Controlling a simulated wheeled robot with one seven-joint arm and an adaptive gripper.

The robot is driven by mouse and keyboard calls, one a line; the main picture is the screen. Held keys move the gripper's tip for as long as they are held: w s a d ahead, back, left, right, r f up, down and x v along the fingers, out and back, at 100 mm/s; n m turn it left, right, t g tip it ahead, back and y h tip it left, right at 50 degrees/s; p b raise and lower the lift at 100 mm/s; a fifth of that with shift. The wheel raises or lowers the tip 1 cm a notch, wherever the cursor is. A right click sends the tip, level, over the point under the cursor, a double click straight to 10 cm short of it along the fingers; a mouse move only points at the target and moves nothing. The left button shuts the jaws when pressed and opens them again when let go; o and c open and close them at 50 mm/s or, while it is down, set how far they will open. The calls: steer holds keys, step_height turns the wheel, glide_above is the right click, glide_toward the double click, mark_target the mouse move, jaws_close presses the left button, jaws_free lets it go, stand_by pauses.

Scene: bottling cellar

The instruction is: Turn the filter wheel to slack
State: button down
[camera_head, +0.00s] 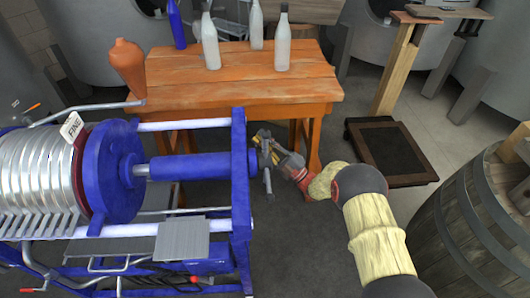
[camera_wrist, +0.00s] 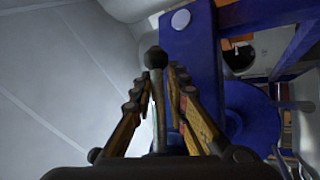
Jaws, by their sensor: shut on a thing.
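The plate filter has a blue frame (camera_head: 240,185), a row of silver plates (camera_head: 40,175) and a round blue pressure plate (camera_head: 112,172) on a thick blue spindle housing (camera_head: 190,166). Its filter wheel (camera_head: 267,182) is a grey bar handle at the right end of the frame. My gripper (camera_head: 262,144) reaches it from the right and is shut on it. In the wrist view, a grey bar of the wheel with a ball end (camera_wrist: 156,58) stands between the fingers of my gripper (camera_wrist: 160,88). The fingers hide part of the wheel's hub.
An orange wooden table (camera_head: 235,82) with several bottles (camera_head: 283,42) stands behind the filter. An orange-brown jug (camera_head: 127,66) is at its left. A dark low platform (camera_head: 392,152) and a barrel (camera_head: 465,225) are at right. A FINE tag (camera_head: 73,127) tops the plates.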

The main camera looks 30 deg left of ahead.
steer(key=shift+d+r+n+g+y+b, duration=0.25)
steer(key=shift+r+n+y+b, duration=0.3)
steer(key=shift+n+b, duration=0.4)
steer(key=shift+w, duration=0.1)
steer(key=c, duration=2)
jaws_free()
steer(key=shift+d, duration=0.1)
steer(key=shift+o, duration=0.8)
steer(key=shift+g, duration=0.25)
steer(key=v, duration=1.1)
steer(key=shift+d+f, duration=0.2)
steer(key=shift+d, duration=0.05)
